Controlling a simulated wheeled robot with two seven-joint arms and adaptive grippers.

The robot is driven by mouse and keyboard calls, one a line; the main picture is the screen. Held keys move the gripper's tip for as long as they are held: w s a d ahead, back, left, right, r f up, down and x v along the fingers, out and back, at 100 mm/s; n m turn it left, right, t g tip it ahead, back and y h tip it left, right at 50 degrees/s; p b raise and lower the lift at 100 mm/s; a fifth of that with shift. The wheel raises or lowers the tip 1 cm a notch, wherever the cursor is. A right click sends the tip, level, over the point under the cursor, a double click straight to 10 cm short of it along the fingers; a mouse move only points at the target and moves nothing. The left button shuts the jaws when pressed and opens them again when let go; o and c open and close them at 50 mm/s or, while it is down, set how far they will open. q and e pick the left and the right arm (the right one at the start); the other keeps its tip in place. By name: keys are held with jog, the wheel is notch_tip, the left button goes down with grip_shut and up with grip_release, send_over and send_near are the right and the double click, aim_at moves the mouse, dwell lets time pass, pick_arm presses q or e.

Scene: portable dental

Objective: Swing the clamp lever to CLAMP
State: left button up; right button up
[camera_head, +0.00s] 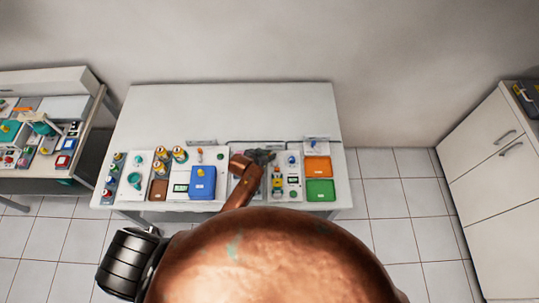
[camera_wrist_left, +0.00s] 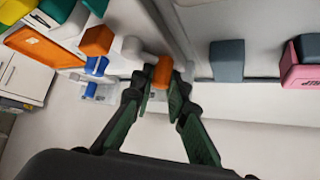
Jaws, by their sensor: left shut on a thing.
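My left gripper (camera_head: 262,157) reaches over the middle-right part of the white table (camera_head: 225,105) in the head view. In the left wrist view its dark green fingers (camera_wrist_left: 166,88) are shut on an orange piece (camera_wrist_left: 163,71), which looks like the clamp lever's handle. The orange piece sits beside a white rounded part (camera_wrist_left: 133,47). The lever's base and any CLAMP marking are not readable, and the arm and gripper hide part of that spot in the head view. My right gripper is not in view.
A blue box (camera_head: 202,183), an orange tray (camera_head: 317,167) and a green tray (camera_head: 320,190) stand near the gripper. In the left wrist view a grey block (camera_wrist_left: 227,61) and a pink block (camera_wrist_left: 303,62) lie to the right. The table's back half is bare.

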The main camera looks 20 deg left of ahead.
pick_arm(q)
grip_shut()
jog(key=shift+w+d+m+g+h, duration=0.1)
jog(key=shift+w+m+g+h, duration=0.25)
jog(key=shift+m+h, duration=0.45)
jog(key=shift+w+d+m+g+h, duration=0.2)
jog(key=shift+m+g+h, duration=0.2)
jog(key=shift+m, duration=0.6)
jog(key=d+m+g+h+b, duration=0.1)
jog(key=m+g+b, duration=0.1)
jog(key=m+b, duration=0.1)
jog(key=d+m+g+h+b, duration=0.1)
jog(key=m+g+b, duration=0.1)
jog(key=b, duration=0.4)
jog(key=d+m+g+h+b, duration=0.1)
jog(key=m+g+b, duration=0.1)
jog(key=m+b, duration=0.2)
jog(key=shift+w+d+f+b, duration=0.15)
jog(key=shift+w+f+b, duration=0.15)
jog(key=shift+b, duration=0.15)
jog(key=shift+s+d+r+m+g+b, duration=0.1)
jog(key=shift+d+r+m+g+b, duration=0.2)
jog(key=shift+m+g+b, duration=0.45)
